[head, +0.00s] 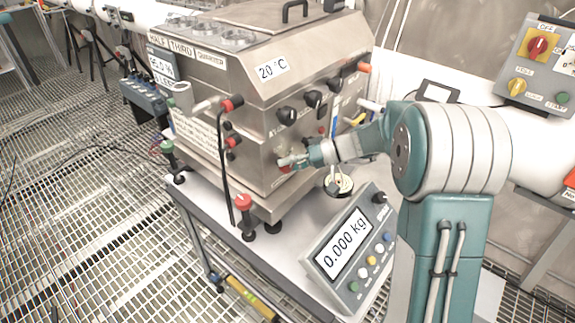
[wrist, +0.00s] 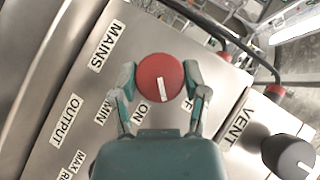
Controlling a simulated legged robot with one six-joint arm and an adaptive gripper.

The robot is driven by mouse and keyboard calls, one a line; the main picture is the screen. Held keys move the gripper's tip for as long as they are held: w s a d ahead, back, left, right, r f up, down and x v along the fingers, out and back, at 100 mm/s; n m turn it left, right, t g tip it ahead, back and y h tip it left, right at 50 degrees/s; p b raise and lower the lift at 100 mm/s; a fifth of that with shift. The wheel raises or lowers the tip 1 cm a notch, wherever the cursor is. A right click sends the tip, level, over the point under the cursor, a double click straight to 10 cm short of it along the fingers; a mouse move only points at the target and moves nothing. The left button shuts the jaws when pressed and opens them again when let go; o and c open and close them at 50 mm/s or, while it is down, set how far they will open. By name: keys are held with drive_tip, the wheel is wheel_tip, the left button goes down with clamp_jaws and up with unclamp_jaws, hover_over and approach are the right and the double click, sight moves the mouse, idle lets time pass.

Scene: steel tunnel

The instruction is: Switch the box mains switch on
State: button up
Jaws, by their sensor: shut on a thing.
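The steel box (head: 250,120) stands on a cart, its sloping front facing my arm. The mains switch (wrist: 160,78) is a round red knob with a white line, beside the MAINS label (wrist: 103,46). The line points down in the wrist view, close to the ON label (wrist: 153,112); only an F of the other label shows. My gripper (wrist: 160,82) has one finger on each side of the knob and is shut on it. In the head view my gripper (head: 288,161) reaches the box's lower front and mostly covers the knob.
A black VENT knob (wrist: 288,155) sits close by at right in the wrist view. In the head view a scale (head: 345,250) reading 0.000 kg stands before the box. A red-topped post (head: 243,204) and a black cable are left of my gripper.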

drive_tip(key=m+y, duration=0.1)
drive_tip(key=m+g+y, duration=0.1)
drive_tip(key=y, duration=0.1)
drive_tip(key=shift+d+f+m, duration=0.15)
drive_tip(key=shift+f+m, duration=0.15)
drive_tip(key=shift+m, duration=0.1)
drive_tip(key=m+y, duration=0.2)
drive_tip(key=y, duration=0.1)
drive_tip(key=shift+f+m, duration=0.1)
drive_tip(key=shift+m, duration=0.3)
drive_tip(key=o, duration=1.1)
drive_tip(key=shift+d, duration=0.1)
drive_tip(key=shift+o, duration=0.2)
drive_tip(key=shift+d, duration=0.15)
drive_tip(key=shift+r, duration=0.2)
